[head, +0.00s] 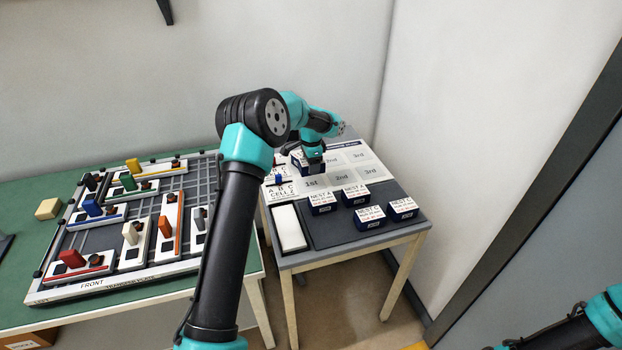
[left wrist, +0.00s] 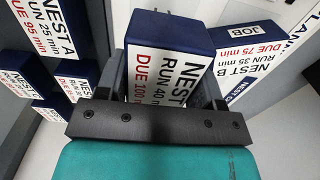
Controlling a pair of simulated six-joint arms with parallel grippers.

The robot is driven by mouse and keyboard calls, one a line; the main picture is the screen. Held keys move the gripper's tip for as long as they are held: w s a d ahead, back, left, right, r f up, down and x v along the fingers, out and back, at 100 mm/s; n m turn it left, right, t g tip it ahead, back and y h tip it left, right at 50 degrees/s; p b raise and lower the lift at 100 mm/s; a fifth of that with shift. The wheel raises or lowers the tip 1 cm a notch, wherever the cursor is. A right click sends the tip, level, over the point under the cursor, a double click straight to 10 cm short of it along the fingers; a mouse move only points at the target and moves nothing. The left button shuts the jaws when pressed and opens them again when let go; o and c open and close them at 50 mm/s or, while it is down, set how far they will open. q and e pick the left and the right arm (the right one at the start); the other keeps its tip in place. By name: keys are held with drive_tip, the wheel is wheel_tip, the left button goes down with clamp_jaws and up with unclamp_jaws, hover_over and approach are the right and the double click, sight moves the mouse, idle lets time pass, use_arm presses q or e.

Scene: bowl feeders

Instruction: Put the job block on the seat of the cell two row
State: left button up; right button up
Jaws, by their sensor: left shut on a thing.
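My left gripper (head: 313,163) is over the sequence board at the back of the small table. In the left wrist view its jaws (left wrist: 160,92) are shut on a dark blue job block (left wrist: 168,62) with a white label, partly readable as NEST, RUN 40 and DUE 100. A second blue block (left wrist: 246,76), reading NEST B and JOB, is right beside it. The head view shows a blue block (head: 299,157) partly hidden by the gripper. The cell two row has a CELL 2 card (head: 281,191) and seats 1st (head: 311,183), 2nd (head: 343,177) and 3rd (head: 371,171); no block shows on these seats. My right gripper is out of view.
Several nest-labelled blue blocks (head: 356,194) stand on the dark front mat (head: 340,236), beside a white pad (head: 289,228). A small blue peg (head: 278,178) is at the CELL 2 card. A green table (head: 170,308) with a grey rail layout (head: 95,240) is at the left.

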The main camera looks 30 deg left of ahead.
sight(311, 184)
use_arm(q)
drive_tip(key=shift+f, duration=1.15)
drive_tip(key=shift+f, duration=1.85)
drive_tip(key=shift+f, duration=0.15)
drive_tip(key=o, duration=1)
wheel_tip(311, 184, up, 12)
drive_tip(key=shift+r, duration=0.15)
